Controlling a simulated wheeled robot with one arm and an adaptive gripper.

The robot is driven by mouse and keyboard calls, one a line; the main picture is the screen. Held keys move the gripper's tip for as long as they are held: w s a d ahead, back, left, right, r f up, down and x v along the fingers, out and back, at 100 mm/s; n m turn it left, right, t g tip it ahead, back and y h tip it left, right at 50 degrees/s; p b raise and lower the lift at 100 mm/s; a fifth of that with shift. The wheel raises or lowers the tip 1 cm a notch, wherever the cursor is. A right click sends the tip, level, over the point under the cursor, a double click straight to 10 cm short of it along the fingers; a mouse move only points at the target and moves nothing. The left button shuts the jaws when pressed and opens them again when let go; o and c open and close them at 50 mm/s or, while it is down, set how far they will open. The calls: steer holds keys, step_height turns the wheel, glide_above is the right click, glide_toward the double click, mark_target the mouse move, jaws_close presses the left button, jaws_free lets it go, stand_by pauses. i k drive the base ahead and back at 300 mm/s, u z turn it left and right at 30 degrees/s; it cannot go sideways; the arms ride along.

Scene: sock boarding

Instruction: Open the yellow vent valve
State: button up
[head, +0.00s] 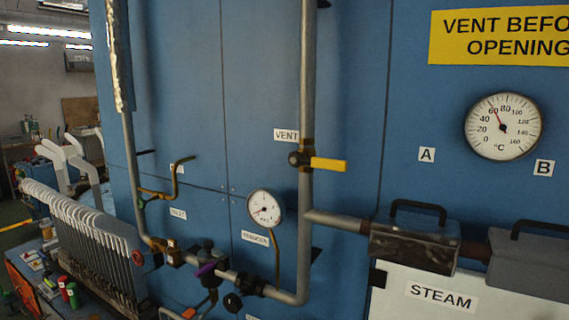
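The yellow vent valve handle (329,164) sticks out horizontally to the right from a dark valve body (301,159) on the grey vertical pipe (308,80). The handle lies across the pipe's line. A white "VENT" label (286,135) is just above and left of the valve. My gripper is not in view, and nothing touches the handle.
A pressure gauge (265,209) and a branch pipe with small valves are lower left. A large temperature gauge (503,126) and dark-handled blocks (415,244) above the "STEAM" panel (425,290) are right. A rack of white boards (85,235) stands left. Space before the handle looks clear.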

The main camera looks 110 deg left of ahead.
mark_target(295, 159)
steer(key=u, duration=3.4)
steer(key=k, duration=0.5)
steer(key=u, duration=1.55)
steer(key=i, duration=0.4)
steer(key=z, duration=0.05)
